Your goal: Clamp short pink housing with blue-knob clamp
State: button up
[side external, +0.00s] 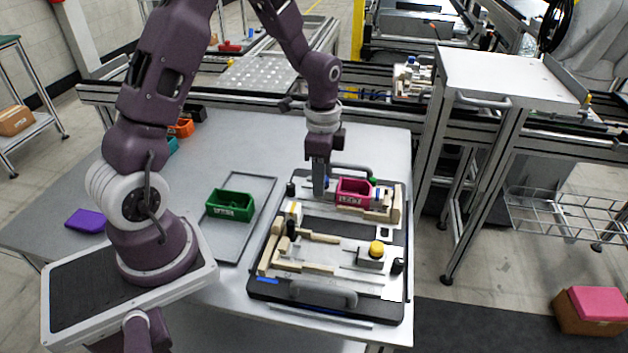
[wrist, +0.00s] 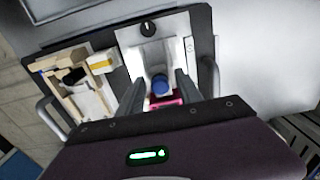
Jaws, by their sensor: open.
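The short pink housing (side external: 355,191) sits in the far part of the pallet fixture (side external: 318,229). Contact with the knob cannot be told.
A yellow-knob clamp (side external: 376,249) and cream blocks (side external: 320,237) occupy the near part of the pallet. Pallet handles (side external: 325,292) stand up at its edges. A green bin (side external: 230,204) sits on a tray to the left. The table beyond the pallet is clear.

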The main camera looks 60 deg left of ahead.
jog(key=shift+r, duration=3.25)
jog(key=shift+r, duration=0.15)
jog(key=s+d+r+n+t, duration=0.25)
jog(key=s+d+r, duration=0.3)
jog(key=r, duration=0.45)
jog(key=s+d+r+n+t, duration=0.1)
jog(key=s+d+r+n, duration=0.1)
jog(key=s, duration=0.5)
jog(key=s+d+r+n+t, duration=0.2)
jog(key=s+n, duration=0.2)
jog(key=s, duration=0.3)
jog(key=shift+s+d, duration=0.2)
jog(key=shift+s, duration=0.1)
jog(key=shift+n, duration=0.25)
